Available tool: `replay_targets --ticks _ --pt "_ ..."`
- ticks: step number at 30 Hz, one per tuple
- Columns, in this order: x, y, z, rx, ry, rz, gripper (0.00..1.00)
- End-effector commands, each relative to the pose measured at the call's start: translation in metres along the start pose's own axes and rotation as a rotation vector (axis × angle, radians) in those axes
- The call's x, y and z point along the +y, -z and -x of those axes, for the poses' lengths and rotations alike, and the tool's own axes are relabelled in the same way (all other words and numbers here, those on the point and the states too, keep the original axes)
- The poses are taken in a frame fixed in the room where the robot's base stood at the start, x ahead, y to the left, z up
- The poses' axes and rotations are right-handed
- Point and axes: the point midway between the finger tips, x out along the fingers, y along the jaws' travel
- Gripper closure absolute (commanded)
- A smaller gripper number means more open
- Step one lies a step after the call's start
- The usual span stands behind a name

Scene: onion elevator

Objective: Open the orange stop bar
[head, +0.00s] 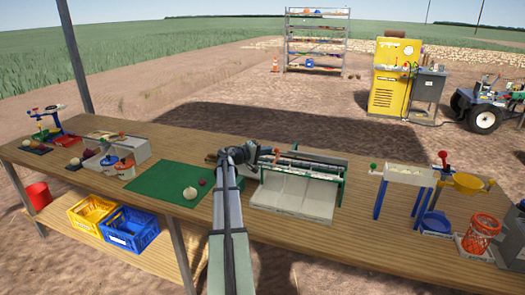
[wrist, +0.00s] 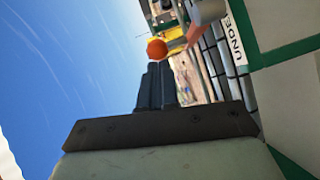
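The orange stop bar shows in the wrist view as a short orange bar (wrist: 193,34) with a round orange knob (wrist: 157,48) at its end. In the head view the small orange-red knob (head: 276,150) sits at the left end of the roller machine (head: 300,185). My gripper (wrist: 155,70) has its dark fingers close together, with nothing seen between them. The knob appears just beyond the fingertips in the wrist view; whether they touch is unclear. In the head view my gripper (head: 226,156) is left of the machine and its fingers are hard to make out.
A green mat (head: 165,182) with a white onion (head: 190,193) lies left of my arm. A grey tray stand (head: 405,174) and a yellow bowl (head: 468,182) stand on the right of the wooden table (head: 340,232). A grey bin (head: 125,150) stands left.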

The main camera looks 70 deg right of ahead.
Motion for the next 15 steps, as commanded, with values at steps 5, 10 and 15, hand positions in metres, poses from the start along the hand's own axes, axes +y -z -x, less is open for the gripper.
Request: replay_targets --ticks 5,10,15 --pt "0.0 -0.0002 -0.0002 0.0 0.0 0.0 1.0" --pt "0.0 0.0001 -0.0004 -0.002 0.0 0.0 1.0" --pt "0.0002 0.001 -0.0027 -0.031 -0.004 -0.004 1.0"
